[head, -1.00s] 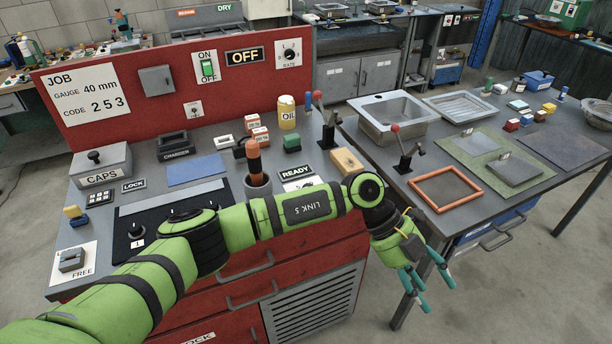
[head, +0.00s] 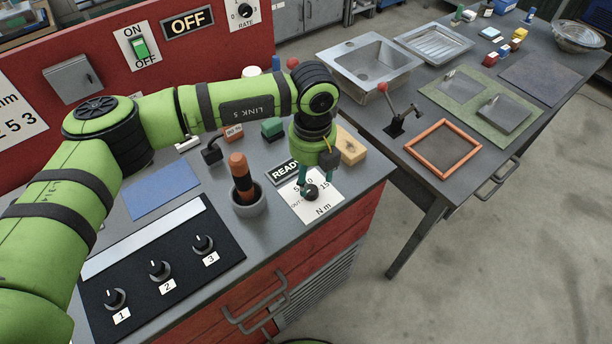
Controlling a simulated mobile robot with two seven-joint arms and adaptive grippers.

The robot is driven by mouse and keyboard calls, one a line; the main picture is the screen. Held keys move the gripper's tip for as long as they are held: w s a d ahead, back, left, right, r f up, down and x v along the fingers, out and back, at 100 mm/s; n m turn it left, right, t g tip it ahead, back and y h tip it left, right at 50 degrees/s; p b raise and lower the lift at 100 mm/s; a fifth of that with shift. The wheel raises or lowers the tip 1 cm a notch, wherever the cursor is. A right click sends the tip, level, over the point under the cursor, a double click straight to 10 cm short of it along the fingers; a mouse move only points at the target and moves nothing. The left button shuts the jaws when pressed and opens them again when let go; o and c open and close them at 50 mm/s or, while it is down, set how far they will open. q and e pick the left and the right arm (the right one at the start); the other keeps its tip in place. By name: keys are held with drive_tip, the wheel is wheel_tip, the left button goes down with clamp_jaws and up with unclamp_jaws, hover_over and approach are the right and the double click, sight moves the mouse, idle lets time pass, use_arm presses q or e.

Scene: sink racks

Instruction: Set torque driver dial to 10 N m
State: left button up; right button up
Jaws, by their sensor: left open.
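The dial (head: 311,193) is a small dark knob on a white card (head: 325,207) marked N m, at the right front of the red bench's top. The numbers 5 and 15 show on the card; its upper part is partly hidden by my gripper. My left gripper (head: 316,181) points down right over the dial, its teal fingers apart. I cannot tell whether the fingers touch the knob, and its pointer setting is too small to read. A driver with an orange and black handle (head: 240,175) stands in a grey cup (head: 249,203) left of the card. My right gripper is out of view.
A black panel (head: 180,285) with three numbered knobs lies front left. A red-knobbed lever (head: 398,115) stands on the right-hand table.

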sight(311, 190)
use_arm(q)
wheel_tip(311, 190, down, 5)
drive_tip(key=shift+r+p, duration=0.1)
drive_tip(key=shift+p, duration=0.75)
drive_tip(key=shift+c, duration=0.4)
drive_tip(key=c, duration=1.1)
